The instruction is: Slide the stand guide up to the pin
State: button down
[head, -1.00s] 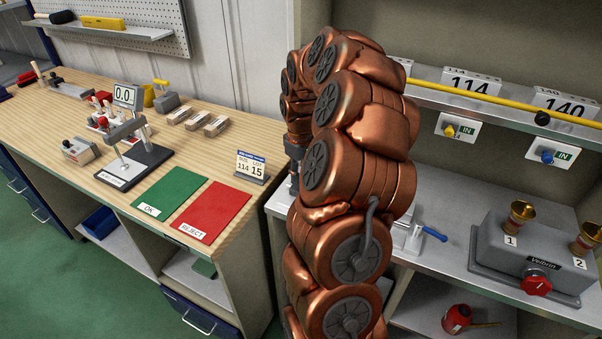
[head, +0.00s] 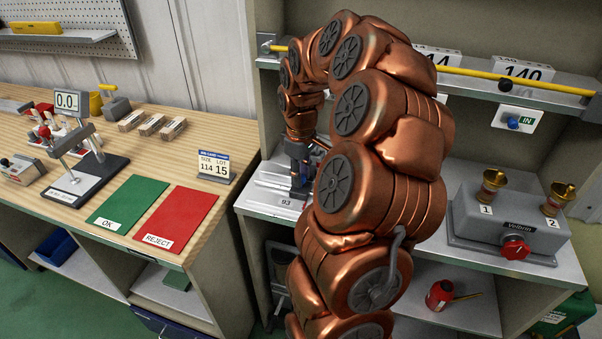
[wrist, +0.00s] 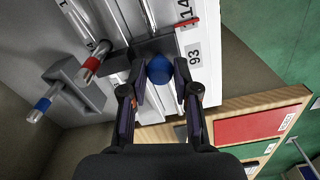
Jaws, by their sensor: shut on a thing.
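In the wrist view the two fingers of my gripper (wrist: 160,97) are shut around a blue ball knob (wrist: 160,69). The knob sits on a dark guide (wrist: 142,50) that lies across silver rails on the pale stand (wrist: 192,75). A silver pin with a red band (wrist: 93,63) stands left of the guide; a small gap seems to lie between them. Another silver pin with a blue band (wrist: 42,105) is in a grey block further left. In the head view my gripper (head: 299,188) is over the stand (head: 262,208), and my arm hides much of it.
The stand carries labels 93 and 114, with a red pointer (wrist: 182,23) beside 114. A grey box with brass cups (head: 507,232) stands to the right on the shelf. The workbench with green (head: 128,205) and red (head: 180,217) mats is to the left.

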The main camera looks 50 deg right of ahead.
jog(key=c, duration=0.9)
grip_release()
jog(key=shift+o, duration=0.2)
notch_tip(320, 180, up, 12)
dwell(0.4)
